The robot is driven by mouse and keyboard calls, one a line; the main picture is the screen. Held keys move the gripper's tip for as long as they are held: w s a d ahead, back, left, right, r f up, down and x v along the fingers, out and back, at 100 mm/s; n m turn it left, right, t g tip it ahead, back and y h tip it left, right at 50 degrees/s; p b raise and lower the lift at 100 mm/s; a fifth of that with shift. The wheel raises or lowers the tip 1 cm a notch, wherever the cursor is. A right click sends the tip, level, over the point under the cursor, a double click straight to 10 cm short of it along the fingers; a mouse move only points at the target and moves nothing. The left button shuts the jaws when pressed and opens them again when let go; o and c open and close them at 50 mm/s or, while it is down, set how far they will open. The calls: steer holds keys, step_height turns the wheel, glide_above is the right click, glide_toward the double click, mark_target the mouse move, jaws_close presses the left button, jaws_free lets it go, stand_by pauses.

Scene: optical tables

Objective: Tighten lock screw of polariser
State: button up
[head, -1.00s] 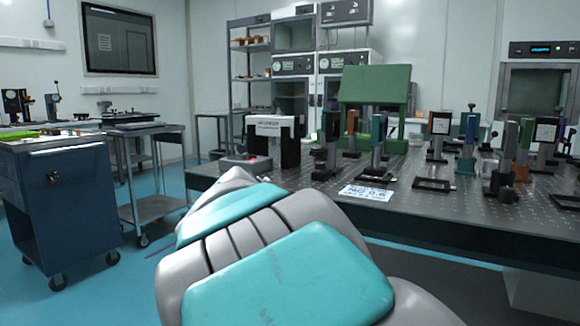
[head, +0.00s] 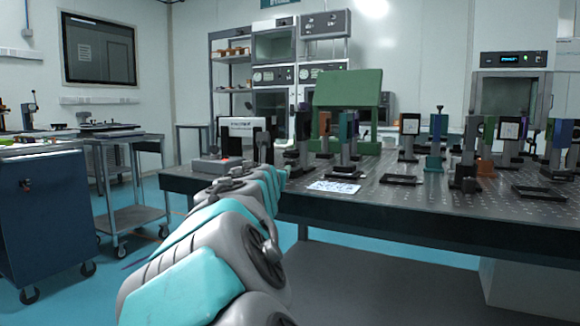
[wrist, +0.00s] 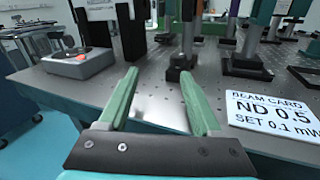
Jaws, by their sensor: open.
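My gripper (wrist: 158,74) is open and empty in the wrist view, its green fingers pointing over the front edge of the optical table (wrist: 150,100). A dark post on a black base (wrist: 181,62) stands beyond the fingertips, apart from them. In the head view several post-mounted optics stand on the table (head: 400,215), among them a black mount (head: 303,130), a black-framed one (head: 409,125) and a blue one (head: 436,135). I cannot tell which is the polariser, and no lock screw can be made out. My arm hides most of the gripper in the head view.
A white card (wrist: 270,118) reading "BEAM CARD ND 0.5 SET 0.1 mW" lies right of the fingers. A grey box with a red button (wrist: 78,62) sits to the left. A green housing (head: 345,105) stands behind. A blue cabinet (head: 45,210) and a trolley (head: 130,205) stand left.

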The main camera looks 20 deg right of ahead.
mark_target(290, 164)
steer(key=shift+s+d+n+h, duration=0.15)
steer(key=shift+s+d+n, duration=0.15)
steer(key=shift+d, duration=0.35)
steer(key=shift+s+d+n+h, duration=0.15)
steer(key=shift+s+d+n, duration=0.1)
steer(key=shift+d, duration=0.35)
steer(key=shift+w+d, duration=0.15)
steer(key=x, duration=1.1)
steer(key=shift+w+d, duration=0.1)
steer(key=shift+w, duration=0.2)
jaws_close()
